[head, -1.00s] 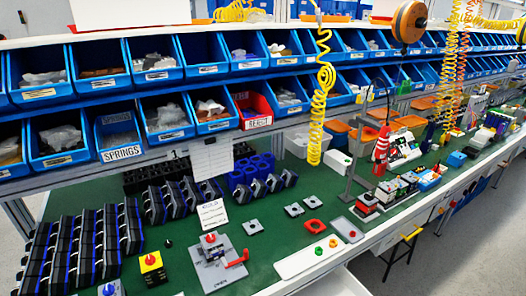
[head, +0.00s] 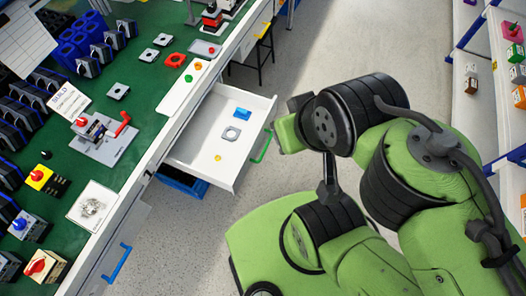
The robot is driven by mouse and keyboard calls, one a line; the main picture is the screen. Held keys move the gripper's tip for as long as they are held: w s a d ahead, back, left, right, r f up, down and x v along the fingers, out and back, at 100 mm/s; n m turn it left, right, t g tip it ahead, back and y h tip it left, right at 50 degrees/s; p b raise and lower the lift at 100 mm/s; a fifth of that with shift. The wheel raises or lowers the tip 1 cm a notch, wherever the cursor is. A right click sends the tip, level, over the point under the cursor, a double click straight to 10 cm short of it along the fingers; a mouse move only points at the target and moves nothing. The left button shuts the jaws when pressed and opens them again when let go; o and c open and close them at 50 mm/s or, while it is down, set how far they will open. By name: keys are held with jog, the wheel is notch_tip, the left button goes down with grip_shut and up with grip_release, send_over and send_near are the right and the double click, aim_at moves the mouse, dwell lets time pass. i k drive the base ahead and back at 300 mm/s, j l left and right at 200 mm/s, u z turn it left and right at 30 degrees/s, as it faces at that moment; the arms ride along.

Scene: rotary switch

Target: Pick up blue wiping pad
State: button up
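A small blue block-like piece (head: 243,113), which looks like the blue wiping pad, lies in the open white drawer (head: 196,153), near its far right part. My green and black arm fills the right side of the head view, to the right of the drawer and apart from the blue piece. I cannot make out the fingers of my gripper, so I cannot tell whether it is open or shut. Nothing is seen held.
A grey square plate (head: 231,134) and a small yellow piece (head: 218,158) share the drawer. A green handle (head: 262,147) is on its front. The green workbench (head: 135,65) at left is crowded.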

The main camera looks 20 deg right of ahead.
aim_at(243, 114)
jog(key=u, duration=1.45)
jog(key=k+z, duration=0.1)
jog(key=z, duration=1.35)
jog(key=i+l+u, duration=0.1)
jog(key=l+u, duration=0.75)
jog(key=u, duration=0.15)
jog(key=k+l+u, duration=0.1)
jog(key=l+u, duration=0.4)
jog(key=k+l+u, duration=0.15)
jog(key=l+u, duration=0.35)
jog(key=i+l+u, duration=0.1)
jog(key=l+u, duration=0.2)
jog(key=u, duration=0.15)
jog(key=l+u, duration=0.3)
jog(key=u, duration=0.2)
jog(key=l+u, duration=0.7)
jog(key=u, duration=0.2)
